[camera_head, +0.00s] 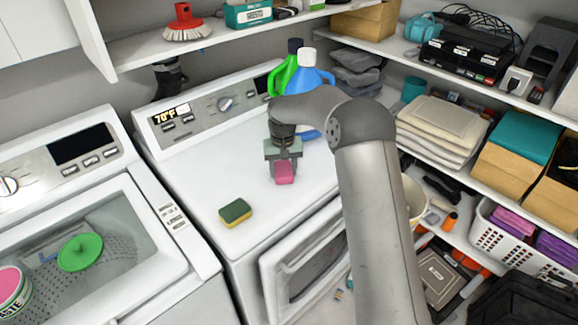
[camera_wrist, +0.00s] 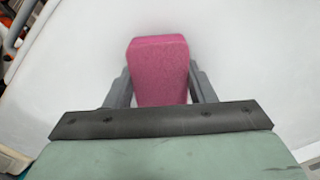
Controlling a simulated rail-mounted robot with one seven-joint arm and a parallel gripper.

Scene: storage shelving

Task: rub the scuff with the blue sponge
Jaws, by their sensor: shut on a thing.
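My gripper (camera_head: 284,166) is shut on a pink sponge-like block (camera_head: 285,178), over the white top of the right-hand machine (camera_head: 190,172). In the wrist view, the pink block (camera_wrist: 158,70) sits between the two fingers, with white surface beyond it. I cannot tell whether it touches that surface. A blue object (camera_head: 310,135) shows partly behind my gripper; I cannot tell whether it is a sponge. A green and yellow sponge (camera_head: 235,212) lies near the front edge of the machine top. I see no scuff in either view.
Green (camera_head: 283,76) and blue (camera_head: 308,80) bottles stand at the back of the machine. An open washer (camera_head: 105,240) is at left, holding a green object. Loaded shelves (camera_head: 490,100) fill the right side. The machine top left of my gripper is mostly clear.

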